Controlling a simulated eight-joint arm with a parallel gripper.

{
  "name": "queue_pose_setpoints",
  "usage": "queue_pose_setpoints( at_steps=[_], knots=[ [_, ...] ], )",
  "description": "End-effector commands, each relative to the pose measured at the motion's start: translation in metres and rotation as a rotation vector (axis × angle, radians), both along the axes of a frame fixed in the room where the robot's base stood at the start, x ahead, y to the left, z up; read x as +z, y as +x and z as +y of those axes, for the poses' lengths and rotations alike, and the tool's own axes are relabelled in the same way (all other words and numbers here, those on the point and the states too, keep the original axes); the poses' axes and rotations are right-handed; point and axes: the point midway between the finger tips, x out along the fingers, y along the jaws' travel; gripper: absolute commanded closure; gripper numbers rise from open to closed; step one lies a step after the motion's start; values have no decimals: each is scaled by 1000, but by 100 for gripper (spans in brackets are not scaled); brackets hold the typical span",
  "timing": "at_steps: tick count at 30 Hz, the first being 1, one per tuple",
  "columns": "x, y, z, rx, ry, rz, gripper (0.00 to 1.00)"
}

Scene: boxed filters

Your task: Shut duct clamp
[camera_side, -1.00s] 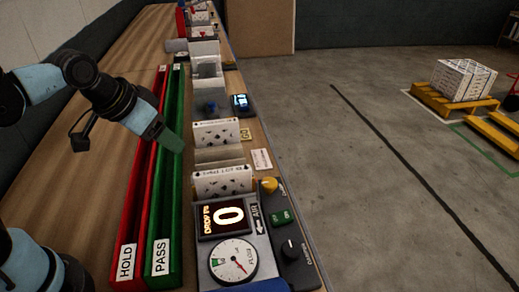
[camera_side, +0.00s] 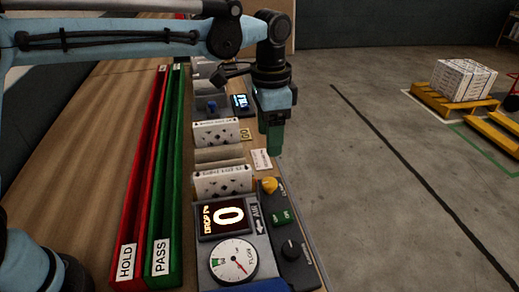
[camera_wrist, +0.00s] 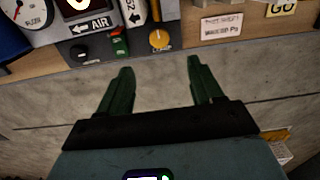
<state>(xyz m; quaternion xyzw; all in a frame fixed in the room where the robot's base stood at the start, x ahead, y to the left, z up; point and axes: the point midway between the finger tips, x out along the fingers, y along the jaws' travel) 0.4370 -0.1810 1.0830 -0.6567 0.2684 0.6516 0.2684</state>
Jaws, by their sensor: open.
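A round yellow knob (camera_side: 269,185) sits on the dark control strip at the bench's right edge; it is likely the clamp control, with a label beside it too small to read surely. In the wrist view the knob (camera_wrist: 159,39) lies beyond the fingertips, roughly midway between them. My gripper (camera_side: 275,150) points down near the bench's right edge, beyond the knob in the side view. In the wrist view my gripper (camera_wrist: 159,64) has its green fingers apart and empty, with floor behind them. A white patterned filter (camera_side: 222,181) stands upright beside the display unit.
Another filter (camera_side: 215,133) stands farther back. Red (camera_side: 140,180) and green (camera_side: 168,180) channels run along the left.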

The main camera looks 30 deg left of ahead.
Motion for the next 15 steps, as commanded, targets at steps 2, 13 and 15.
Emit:
queue_pose_setpoints(
  at_steps=[2,13,15],
  knots=[
    [-3,1,-3,-9,3,7,34],
    [-49,1,-3,-9,3,7,34],
    [-62,1,-3,-9,4,6,34]
  ],
)
